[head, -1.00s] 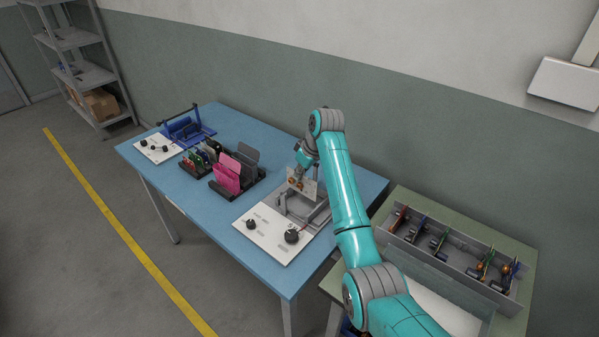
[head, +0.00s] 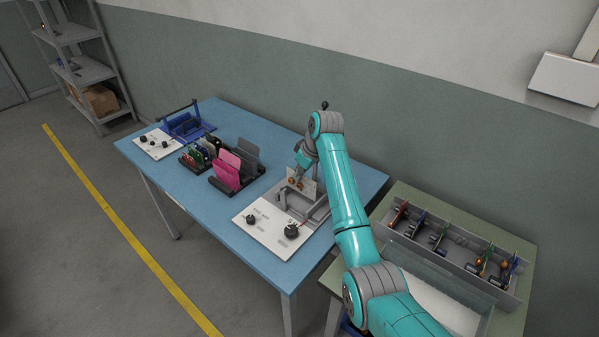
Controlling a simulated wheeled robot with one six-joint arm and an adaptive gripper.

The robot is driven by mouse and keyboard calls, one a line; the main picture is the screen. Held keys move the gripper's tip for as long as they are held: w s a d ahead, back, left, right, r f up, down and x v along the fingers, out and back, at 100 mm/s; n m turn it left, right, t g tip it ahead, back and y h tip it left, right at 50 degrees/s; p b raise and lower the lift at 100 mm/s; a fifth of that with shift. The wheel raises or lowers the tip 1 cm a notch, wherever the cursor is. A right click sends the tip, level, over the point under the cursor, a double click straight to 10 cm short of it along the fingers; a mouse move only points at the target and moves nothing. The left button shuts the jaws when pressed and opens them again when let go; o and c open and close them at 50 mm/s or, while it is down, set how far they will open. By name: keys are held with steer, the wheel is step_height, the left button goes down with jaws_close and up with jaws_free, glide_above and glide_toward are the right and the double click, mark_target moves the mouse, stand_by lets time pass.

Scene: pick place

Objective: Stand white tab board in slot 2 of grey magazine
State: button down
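A pale board (head: 308,185) with small orange parts stands upright at the grey fixture (head: 318,213) on the blue table. I cannot tell whether it rests in the fixture or hangs just above it. My gripper (head: 299,178) points down at the board's upper part; its fingers are too small to tell whether they are shut on it. A long grey magazine (head: 440,262) with upright dividers stands on the green table at the right. It holds several boards, grouped toward its two ends, with a gap near its middle. A white tab is not clear at this size.
On the blue table (head: 277,267), a white panel (head: 262,232) with black knobs lies before the fixture. Dark racks with pink plates (head: 227,172) and coloured boards (head: 200,153) stand left of it. A blue frame (head: 186,127) is at the far left. The table's front left is clear.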

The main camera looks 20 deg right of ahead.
steer(key=shift+f, duration=0.15)
steer(key=shift+f, duration=0.6)
steer(key=shift+f, duration=0.2)
stand_by(0.4)
steer(key=shift+f, duration=0.55)
steer(key=c, duration=1.2)
jaws_free()
steer(key=shift+c, duration=0.2)
steer(key=shift+o, duration=0.2)
steer(key=o, duration=0.4)
steer(key=shift+c, duration=0.2)
